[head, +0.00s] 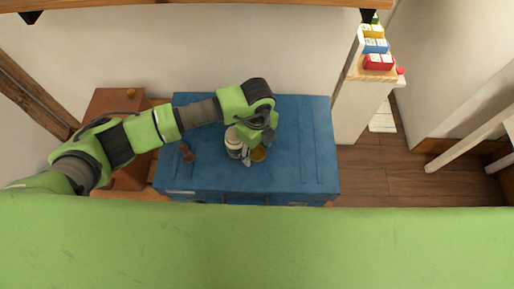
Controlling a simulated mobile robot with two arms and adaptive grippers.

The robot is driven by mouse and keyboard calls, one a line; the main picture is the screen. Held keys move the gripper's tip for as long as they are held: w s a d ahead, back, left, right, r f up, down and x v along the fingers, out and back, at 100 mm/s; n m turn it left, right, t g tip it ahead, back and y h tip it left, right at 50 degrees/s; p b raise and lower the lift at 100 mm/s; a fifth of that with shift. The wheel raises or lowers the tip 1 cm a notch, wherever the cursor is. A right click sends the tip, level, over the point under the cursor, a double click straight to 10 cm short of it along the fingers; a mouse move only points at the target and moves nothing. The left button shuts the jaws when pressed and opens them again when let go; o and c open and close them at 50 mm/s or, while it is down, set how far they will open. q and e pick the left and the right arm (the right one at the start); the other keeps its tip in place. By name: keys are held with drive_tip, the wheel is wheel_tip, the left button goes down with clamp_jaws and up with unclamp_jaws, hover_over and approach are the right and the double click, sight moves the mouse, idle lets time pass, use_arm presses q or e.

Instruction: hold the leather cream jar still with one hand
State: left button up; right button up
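A pale jar (233,142) with a darker band stands on the blue chest (298,165). A small round amber-topped thing (259,154) is close to its right. I cannot tell for sure which of the two is the leather cream jar. My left gripper (247,158) points down from above and reaches between them, very near both. Its wrist and fingers partly cover them, so I cannot tell whether it is open or closed on either. My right gripper is not in view.
A small brown thing (186,152) lies on the chest's left part; the chest's right part is bare. A brown wooden cabinet (107,103) stands left. A pale post-like unit (362,108) with colourful boxes (376,46) stands right. Wooden floor (385,165) is open beyond it.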

sight(257, 152)
use_arm(q)
drive_tip(key=shift+r, duration=0.15)
drive_tip(key=shift+r, duration=0.25)
wheel_tip(257, 152, up, 12)
drive_tip(key=b, duration=0.1)
drive_tip(key=shift+f+b, duration=0.2)
drive_tip(key=shift+b, duration=0.1)
